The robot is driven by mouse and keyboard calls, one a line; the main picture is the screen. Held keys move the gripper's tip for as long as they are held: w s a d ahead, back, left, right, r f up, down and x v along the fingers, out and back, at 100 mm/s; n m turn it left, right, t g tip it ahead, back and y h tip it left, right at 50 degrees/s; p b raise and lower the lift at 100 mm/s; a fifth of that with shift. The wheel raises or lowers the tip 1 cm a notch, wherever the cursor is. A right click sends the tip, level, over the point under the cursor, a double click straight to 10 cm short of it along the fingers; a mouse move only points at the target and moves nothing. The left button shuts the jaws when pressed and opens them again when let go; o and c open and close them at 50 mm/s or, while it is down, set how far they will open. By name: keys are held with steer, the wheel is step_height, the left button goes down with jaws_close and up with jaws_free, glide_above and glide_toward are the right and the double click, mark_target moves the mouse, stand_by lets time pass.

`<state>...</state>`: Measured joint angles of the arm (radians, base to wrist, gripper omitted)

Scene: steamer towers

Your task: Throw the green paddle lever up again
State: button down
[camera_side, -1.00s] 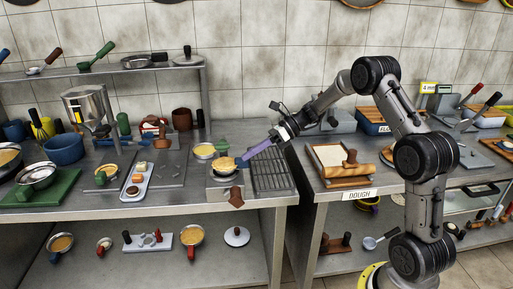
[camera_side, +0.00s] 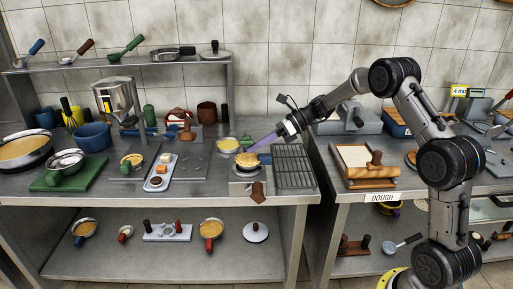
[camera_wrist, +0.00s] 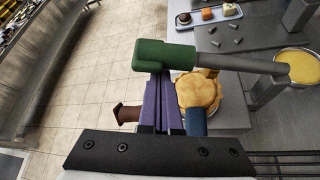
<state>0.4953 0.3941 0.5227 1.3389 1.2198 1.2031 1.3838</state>
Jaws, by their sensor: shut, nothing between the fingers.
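The green paddle lever (camera_wrist: 165,57) shows in the wrist view as a green grip on a grey rod running to the right. Its grip lies across the ends of my gripper's (camera_wrist: 158,80) purple fingers, which are shut with nothing between them. I cannot tell whether they touch the lever. In the side view my gripper (camera_side: 250,150) reaches down and left to the golden pie (camera_side: 246,160) at the small burner; I cannot make out the lever there. The pie (camera_wrist: 200,90) sits just right of the fingers in the wrist view, with a blue handle (camera_wrist: 195,122) below it.
A wire rack (camera_side: 293,165) lies right of the burner. A yellow-filled pan (camera_side: 228,145) stands behind it, and a white food tray (camera_side: 161,172) lies to the left. A brown piece (camera_side: 258,192) hangs at the counter's front edge.

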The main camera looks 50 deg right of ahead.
steer(key=shift+m+g+y, duration=0.6)
steer(key=shift+m, duration=0.2)
steer(key=r, duration=0.1)
steer(key=w+d+r, duration=0.1)
steer(key=r, duration=0.3)
steer(key=shift+w+d+r, duration=0.1)
steer(key=shift+w+d, duration=0.25)
steer(key=shift+w, duration=0.05)
steer(key=shift+s, duration=0.1)
steer(key=shift+s+a+f, duration=0.15)
steer(key=shift+s+f, duration=0.05)
steer(key=shift+f, duration=0.15)
glide_toward(245, 136)
steer(key=s+d+f, duration=0.1)
steer(key=s+d, duration=0.2)
steer(key=shift+s+a+f, duration=0.1)
steer(key=shift+s+a, duration=0.05)
steer(key=shift+a, duration=0.05)
